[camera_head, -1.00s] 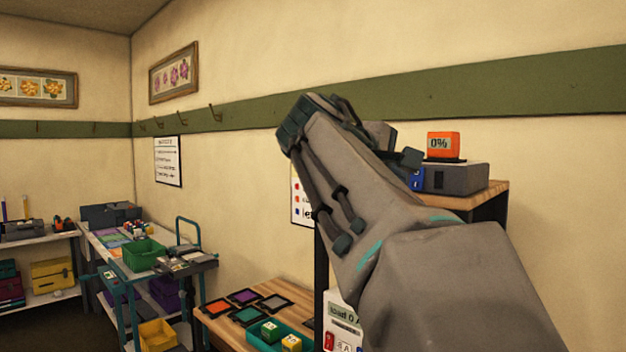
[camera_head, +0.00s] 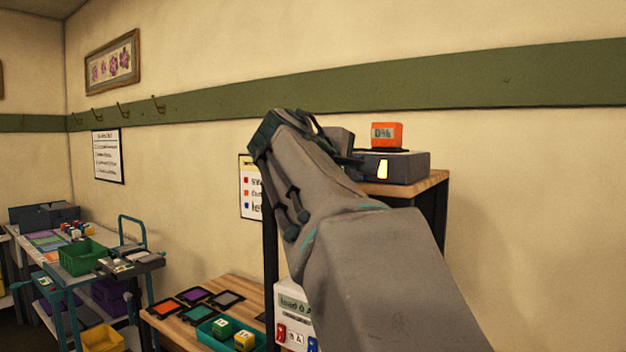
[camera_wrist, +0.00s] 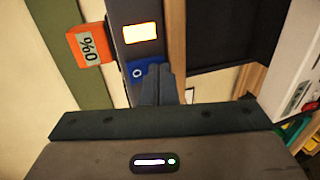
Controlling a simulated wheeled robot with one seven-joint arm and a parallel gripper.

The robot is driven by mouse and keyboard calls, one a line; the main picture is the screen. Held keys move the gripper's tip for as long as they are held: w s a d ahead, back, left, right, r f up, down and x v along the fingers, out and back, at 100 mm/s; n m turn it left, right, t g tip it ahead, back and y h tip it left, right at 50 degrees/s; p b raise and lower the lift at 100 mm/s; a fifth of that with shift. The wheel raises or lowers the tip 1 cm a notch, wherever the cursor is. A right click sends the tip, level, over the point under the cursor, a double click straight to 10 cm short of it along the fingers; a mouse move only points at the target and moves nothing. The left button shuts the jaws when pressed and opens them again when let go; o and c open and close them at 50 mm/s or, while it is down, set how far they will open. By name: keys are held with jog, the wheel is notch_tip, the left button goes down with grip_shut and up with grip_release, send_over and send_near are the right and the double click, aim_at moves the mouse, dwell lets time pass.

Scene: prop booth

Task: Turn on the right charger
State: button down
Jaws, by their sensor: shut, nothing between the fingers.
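A grey charger box (camera_head: 415,166) sits on a wooden-topped shelf in the head view. An orange block (camera_head: 387,134) reading 0% stands on it. A rectangular window (camera_head: 382,170) on its front glows yellow. In the wrist view the charger (camera_wrist: 139,15), its lit window (camera_wrist: 140,33) and the orange block (camera_wrist: 89,45) show sideways. A blue panel (camera_wrist: 138,73) with a white ring mark is below the window there. My gripper (camera_wrist: 156,70) is shut and empty, its fingertips at the blue panel; contact cannot be told. My arm hides the charger's left end in the head view.
The wooden shelf top (camera_head: 425,184) ends close to the charger's right. A grey block (camera_head: 340,138) stands behind my arm, partly hidden. Below left are a wooden table (camera_head: 175,335) with coloured squares and a teal tray (camera_head: 212,340). A cart with a green bin (camera_head: 82,258) stands farther left.

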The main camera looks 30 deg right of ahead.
jog(key=s+a+b, duration=0.1)
jog(key=s+a, duration=0.4)
jog(key=a, duration=0.7)
jog(key=shift+s+a+r+b, duration=0.25)
jog(key=shift+s+a+b, duration=0.05)
jog(key=shift+s+a, duration=0.1)
notch_tip(320, 180, down, 13)
jog(key=w+a+y, duration=0.2)
jog(key=y, duration=0.2)
jog(key=s+a+f+m+g+y, duration=0.1)
jog(key=s+a+f+y, duration=0.2)
jog(key=f, duration=0.7)
jog(key=s+a+f+m+g+y, duration=0.1)
jog(key=s+a+f+m+y, duration=0.1)
jog(key=f, duration=0.9)
jog(key=s+a+f+m+g+y, duration=0.1)
jog(key=s+a+f+y, duration=0.3)
jog(key=f, duration=0.7)
jog(key=shift+s+a+m+y, duration=0.3)
jog(key=shift+s+a+m, duration=0.1)
jog(key=shift+s, duration=0.7)
